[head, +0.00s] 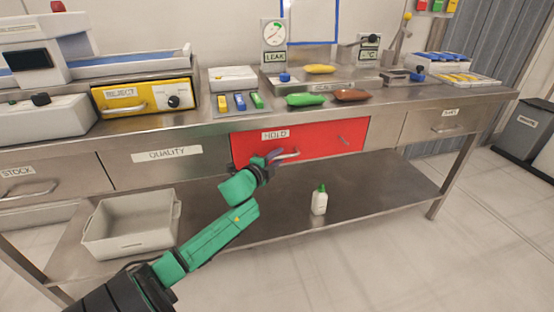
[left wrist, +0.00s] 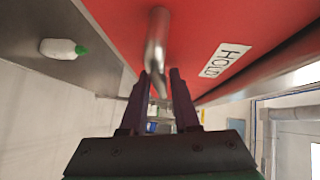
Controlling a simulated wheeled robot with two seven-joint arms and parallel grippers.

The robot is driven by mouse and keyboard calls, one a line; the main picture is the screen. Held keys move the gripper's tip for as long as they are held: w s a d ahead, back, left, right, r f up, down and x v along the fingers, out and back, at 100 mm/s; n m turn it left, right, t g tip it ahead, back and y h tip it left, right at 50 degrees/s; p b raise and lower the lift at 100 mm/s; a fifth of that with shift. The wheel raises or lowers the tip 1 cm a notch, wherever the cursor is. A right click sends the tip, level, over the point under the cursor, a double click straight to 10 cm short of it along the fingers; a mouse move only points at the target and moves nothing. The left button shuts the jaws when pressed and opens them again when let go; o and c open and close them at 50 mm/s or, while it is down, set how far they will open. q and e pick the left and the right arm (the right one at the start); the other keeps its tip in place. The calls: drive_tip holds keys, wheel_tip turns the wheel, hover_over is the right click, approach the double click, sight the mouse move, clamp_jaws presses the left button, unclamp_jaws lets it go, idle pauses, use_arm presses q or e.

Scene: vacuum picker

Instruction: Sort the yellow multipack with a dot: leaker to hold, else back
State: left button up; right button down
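A yellow pack (head: 320,69) lies on the metal platform behind the worktop's front edge; I cannot make out a dot on it. The red drawer marked HOLD (head: 320,148) is under the worktop, and its front looks about flush with its neighbours. My left gripper (head: 272,156) is at this drawer's handle (head: 288,155). In the left wrist view the handle (left wrist: 158,40) runs in between the two fingers (left wrist: 162,75), which stand apart with a small gap visible beside the bar. My right gripper is not in view.
A green pack (head: 305,99) and a brown pack (head: 351,95) lie near the worktop's front. A LEAK gauge (head: 275,36) stands behind. A yellow REJECT box (head: 145,97) is at left. A grey bin (head: 130,228) and a white bottle (head: 319,202) stand on the lower shelf.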

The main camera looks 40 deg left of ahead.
use_arm(q)
clamp_jaws()
idle(1.4)
